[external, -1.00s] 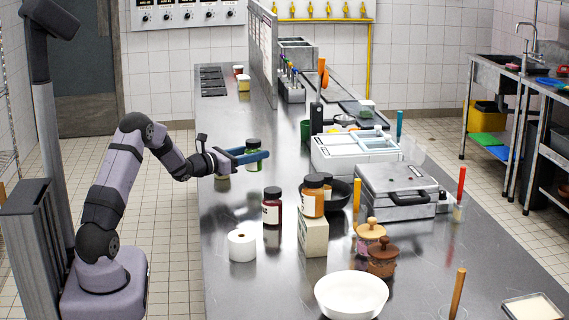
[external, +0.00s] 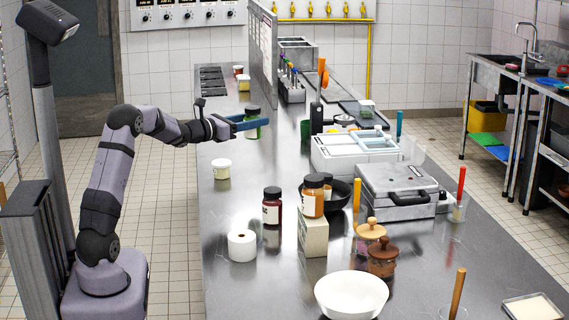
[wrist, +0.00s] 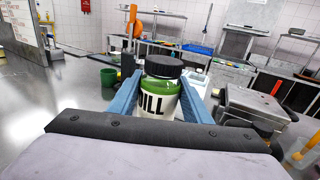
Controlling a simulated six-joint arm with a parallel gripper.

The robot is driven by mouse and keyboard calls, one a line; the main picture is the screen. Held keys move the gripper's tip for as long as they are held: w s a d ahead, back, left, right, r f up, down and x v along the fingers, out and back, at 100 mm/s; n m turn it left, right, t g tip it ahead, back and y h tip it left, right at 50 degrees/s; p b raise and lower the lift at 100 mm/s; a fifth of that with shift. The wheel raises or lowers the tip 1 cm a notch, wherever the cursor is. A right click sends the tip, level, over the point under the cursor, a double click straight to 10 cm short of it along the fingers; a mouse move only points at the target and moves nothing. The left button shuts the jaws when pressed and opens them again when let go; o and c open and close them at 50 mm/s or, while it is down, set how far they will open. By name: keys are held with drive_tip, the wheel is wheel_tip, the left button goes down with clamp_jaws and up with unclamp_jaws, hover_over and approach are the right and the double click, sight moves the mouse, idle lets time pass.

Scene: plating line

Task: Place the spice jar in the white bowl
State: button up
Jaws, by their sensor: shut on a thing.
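My gripper (external: 250,124) is shut on a green spice jar (external: 252,113) with a black lid and holds it upright above the table. In the wrist view the jar (wrist: 158,88), with a label reading "ILL" in part, sits between the two blue fingers. The white bowl (external: 351,296) stands at the near end of the table, far from my gripper and lower right in the external view. The bowl looks empty. It does not show in the wrist view.
Between gripper and bowl stand a dark red jar (external: 272,207), an orange jar (external: 312,196) on a pale block (external: 313,233), a white roll (external: 241,245) and lidded pots (external: 382,257). A small white tub (external: 221,168) stands below my arm. A grey press (external: 396,190) stands at right.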

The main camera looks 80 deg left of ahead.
wheel_tip(320, 180, up, 10)
drive_tip(key=shift+f, duration=0.1)
drive_tip(key=w+d+m+t+h, duration=0.1)
drive_tip(key=w+d+m+h, duration=0.15)
drive_tip(key=w+d, duration=0.45)
drive_tip(key=w+d+m+t+h, duration=0.15)
drive_tip(key=w+d+h, duration=0.3)
drive_tip(key=d, duration=0.55)
drive_tip(key=m+g+h+p, duration=0.1)
drive_tip(key=m+g+h, duration=1)
drive_tip(key=m+h, duration=0.45)
hover_over(347, 295)
drive_tip(key=d, duration=0.2)
wheel_tip(347, 295, down, 10)
drive_tip(key=n+h, duration=0.1)
drive_tip(key=n, duration=0.1)
drive_tip(key=shift+s+f+p, duration=0.15)
drive_tip(key=shift+f+p, duration=0.3)
drive_tip(key=shift+f, duration=2.4)
drive_tip(key=shift+s+f+p, duration=0.1)
drive_tip(key=shift+f+p, duration=0.3)
drive_tip(key=shift+f, duration=2.5)
